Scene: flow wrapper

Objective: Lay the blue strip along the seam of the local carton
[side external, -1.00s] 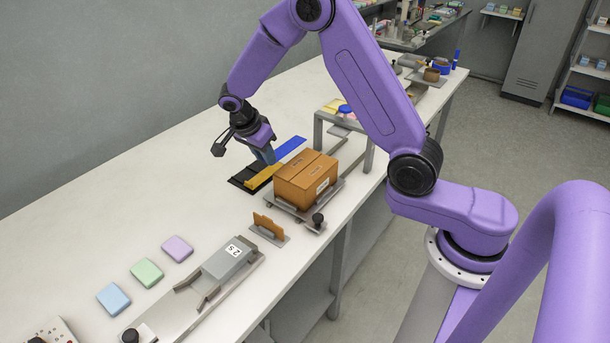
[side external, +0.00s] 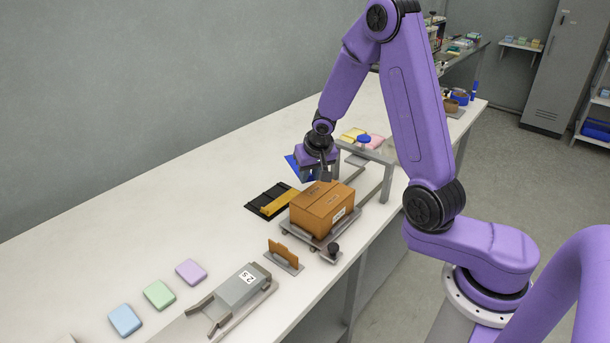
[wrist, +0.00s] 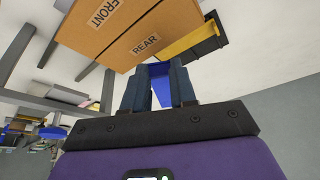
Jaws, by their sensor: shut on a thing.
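The brown carton (side external: 317,209) stands closed on a grey fixture, with a seam along its top. In the wrist view the carton (wrist: 118,48) shows FRONT and REAR labels beside the seam. My gripper (side external: 309,175) is just beyond the carton's far side, and its fingertips (wrist: 162,72) are shut on the blue strip (side external: 293,168). The strip (wrist: 163,92) shows between the fingers, apart from the carton. Fingers and hand hide much of it. A yellow strip (side external: 283,201) lies on the black tray (side external: 262,205) left of the carton.
A raised grey stand (side external: 380,153) with coloured items is close behind and right of my gripper. A small brown panel in a holder (side external: 285,253) and a black knob (side external: 333,249) stand in front of the carton. The table left of the tray is clear.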

